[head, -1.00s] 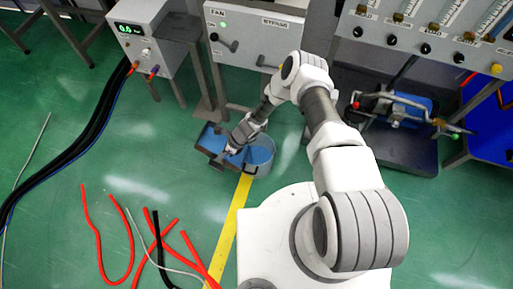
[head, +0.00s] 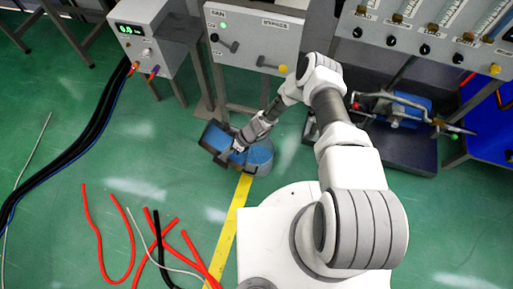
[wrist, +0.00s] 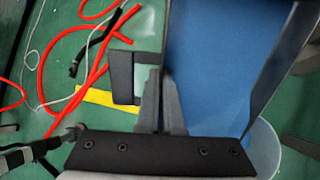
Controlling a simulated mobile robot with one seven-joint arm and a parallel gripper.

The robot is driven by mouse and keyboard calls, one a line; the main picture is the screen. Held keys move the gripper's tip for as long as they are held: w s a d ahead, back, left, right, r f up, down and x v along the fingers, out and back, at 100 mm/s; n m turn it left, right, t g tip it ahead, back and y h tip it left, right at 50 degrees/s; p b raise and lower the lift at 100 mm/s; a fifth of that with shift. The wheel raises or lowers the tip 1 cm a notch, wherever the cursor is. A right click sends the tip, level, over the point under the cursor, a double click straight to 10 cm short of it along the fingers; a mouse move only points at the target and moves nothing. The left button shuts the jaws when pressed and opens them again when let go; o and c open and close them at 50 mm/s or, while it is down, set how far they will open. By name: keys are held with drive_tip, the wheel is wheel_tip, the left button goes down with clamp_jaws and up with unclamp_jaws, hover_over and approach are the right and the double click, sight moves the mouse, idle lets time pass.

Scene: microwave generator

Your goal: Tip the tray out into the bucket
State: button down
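The tray (head: 213,134) is a dark-walled box with a blue inside. In the head view it is tilted, its right side low over the bucket. In the wrist view its wall (wrist: 277,66) and blue inside fill the upper right; I cannot tell whether the blue is contents or floor. The round grey bucket (head: 261,167) stands on the floor below and right of the tray, partly covered by it; its pale rim shows in the wrist view (wrist: 266,148). My gripper (head: 238,147) is shut on the tray's dark handle (wrist: 122,76), with its fingers (wrist: 160,105) beside the wall.
A grey fan cabinet (head: 255,40) stands behind the bucket. A meter box (head: 140,35) with black cables is at the left. Red, black and grey hoses (head: 150,245) lie on the green floor in front. A pump unit (head: 395,112) stands at the right.

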drive_tip(key=shift+w+d+r+y, duration=0.15)
drive_tip(key=shift+d+r+y, duration=0.5)
drive_tip(key=shift+d+r, duration=0.1)
drive_tip(key=shift+w+d+r+y, duration=0.15)
drive_tip(key=shift+d+r+y, duration=0.5)
drive_tip(key=shift+d, duration=0.1)
idle(0.6)
drive_tip(key=shift+w+d+r+g+y+b, duration=0.15)
drive_tip(key=shift+d+r+y+b, duration=0.15)
drive_tip(key=shift+d+y+b, duration=0.6)
drive_tip(key=shift+w+d+r+g+y+b, duration=0.1)
drive_tip(key=shift+d+r+g+y+b, duration=0.25)
drive_tip(key=shift+b, duration=1.1)
drive_tip(key=shift+w+d+r+y+b, duration=0.15)
drive_tip(key=shift+d+r+y+b, duration=0.25)
drive_tip(key=shift+d+b, duration=0.6)
drive_tip(key=shift+w+d+y+b, duration=0.1)
drive_tip(key=shift+d+y+b, duration=0.3)
drive_tip(key=shift+b, duration=0.55)
drive_tip(key=shift+w+d+r+y+b, duration=0.1)
drive_tip(key=shift+d+r+y+b, duration=0.15)
drive_tip(key=shift+d+b, duration=0.4)
drive_tip(key=shift+d, duration=0.3)
drive_tip(key=shift+w+d+y+b, duration=0.1)
drive_tip(key=shift+d+y+b, duration=0.25)
drive_tip(key=shift+b, duration=0.1)
